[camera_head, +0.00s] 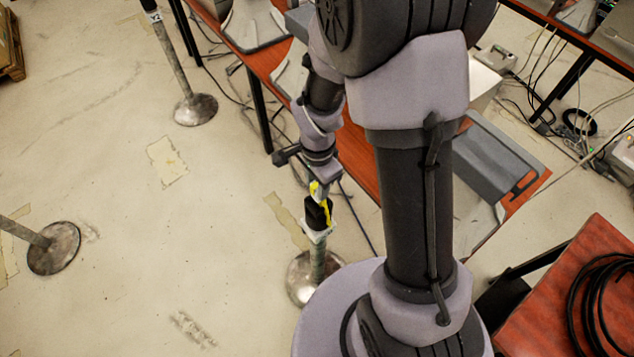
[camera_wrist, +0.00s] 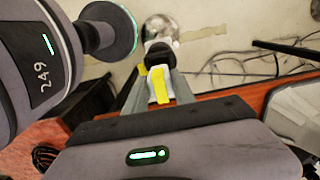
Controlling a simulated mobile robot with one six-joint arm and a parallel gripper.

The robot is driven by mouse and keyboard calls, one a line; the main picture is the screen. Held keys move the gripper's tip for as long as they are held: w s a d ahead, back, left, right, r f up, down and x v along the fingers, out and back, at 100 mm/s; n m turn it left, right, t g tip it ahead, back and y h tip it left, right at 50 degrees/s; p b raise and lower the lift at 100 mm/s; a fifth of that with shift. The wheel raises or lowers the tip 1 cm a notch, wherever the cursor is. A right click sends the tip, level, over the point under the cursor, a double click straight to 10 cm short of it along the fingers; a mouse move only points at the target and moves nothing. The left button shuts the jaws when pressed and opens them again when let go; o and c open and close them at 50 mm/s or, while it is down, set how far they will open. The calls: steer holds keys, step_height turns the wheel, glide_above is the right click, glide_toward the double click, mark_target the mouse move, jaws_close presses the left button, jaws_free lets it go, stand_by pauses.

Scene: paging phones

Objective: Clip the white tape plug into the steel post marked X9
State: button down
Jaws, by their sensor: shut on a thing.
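My gripper (camera_head: 323,188) is shut on a pale plug, seen in the wrist view as a white body (camera_wrist: 167,90) with a yellow strip (camera_wrist: 158,85) along it. The gripper's fingers (camera_wrist: 158,92) stand on both sides of it. The yellow strip also shows in the head view (camera_head: 323,203). A steel post (camera_head: 317,260) with a black head (camera_head: 316,214) and white collar stands directly below the gripper. The plug is at or just above the black head; whether it is seated is hidden. The mark on this post is too small to read.
Another post (camera_head: 173,65) marked Y2 stands at the upper left, and a further post (camera_head: 22,231) at the left edge. Red-brown tables (camera_head: 359,165) with equipment and cables lie behind and right of the arm. The floor at left is open.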

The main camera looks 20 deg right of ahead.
step_height(320, 180, down, 4)
steer(key=b, duration=0.2)
steer(key=shift+r+b, duration=0.15)
steer(key=shift+b, duration=0.2)
steer(key=shift+r, duration=0.1)
stand_by(0.9)
steer(key=shift+f+b, duration=0.3)
steer(key=shift+b, duration=0.25)
steer(key=shift+r, duration=0.2)
steer(key=shift+r+p, duration=0.6)
steer(key=shift+r, duration=0.1)
steer(key=shift+f+b, duration=0.85)
steer(key=shift+b, duration=0.1)
stand_by(0.3)
steer(key=shift+r, duration=0.2)
